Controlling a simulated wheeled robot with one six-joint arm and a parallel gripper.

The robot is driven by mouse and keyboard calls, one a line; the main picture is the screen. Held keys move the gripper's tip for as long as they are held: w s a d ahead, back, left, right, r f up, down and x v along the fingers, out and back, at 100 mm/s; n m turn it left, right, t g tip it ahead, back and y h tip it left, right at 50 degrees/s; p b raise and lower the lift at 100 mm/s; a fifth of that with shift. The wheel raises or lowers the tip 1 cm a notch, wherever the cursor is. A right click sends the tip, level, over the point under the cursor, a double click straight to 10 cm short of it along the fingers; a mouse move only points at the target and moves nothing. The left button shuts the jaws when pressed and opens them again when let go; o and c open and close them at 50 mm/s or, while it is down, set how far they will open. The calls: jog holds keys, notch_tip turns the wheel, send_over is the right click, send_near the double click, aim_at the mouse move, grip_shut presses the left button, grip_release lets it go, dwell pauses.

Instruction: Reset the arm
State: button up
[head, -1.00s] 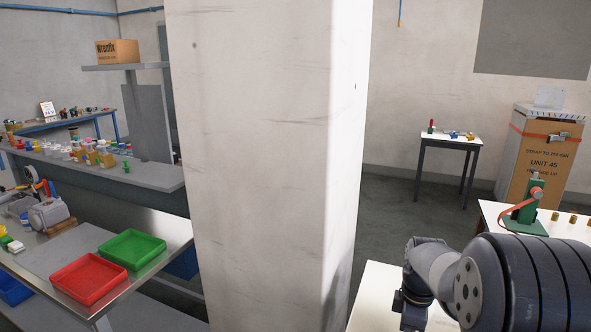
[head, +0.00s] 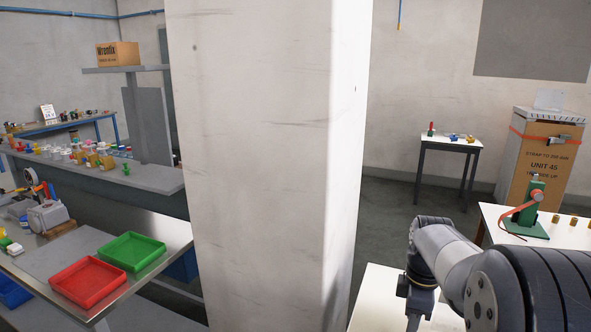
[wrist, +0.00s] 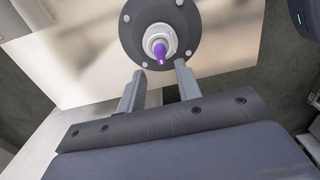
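My gripper (wrist: 159,86) shows in the wrist view with its two grey fingers apart and a clear gap between them. Beyond the fingertips is a round black flange (wrist: 134,45) with bolts, a white ring and a purple tip (wrist: 161,52) at its centre. The purple tip looks farther off than the fingers, and I see no contact. In the head view my arm (head: 455,262) reaches in from the lower right, over a white table top. The gripper fingers cannot be made out there.
A wide pale pillar (head: 265,160) stands in the middle. Red (head: 88,302) and green (head: 131,266) trays lie on the left bench.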

notch_tip(320, 180, down, 5)
jog(key=shift+f, duration=0.2)
jog(key=shift+r+m, duration=0.15)
jog(key=shift+m, duration=1.05)
jog(key=m, duration=0.6)
jog(key=shift+b, duration=0.35)
jog(key=m, duration=0.5)
jog(key=shift+b, duration=0.4)
jog(key=m+b, duration=0.1)
jog(key=m, duration=0.3)
jog(key=shift+m, duration=0.3)
jog(key=shift+r, duration=1.55)
jog(key=shift+r, duration=0.1)
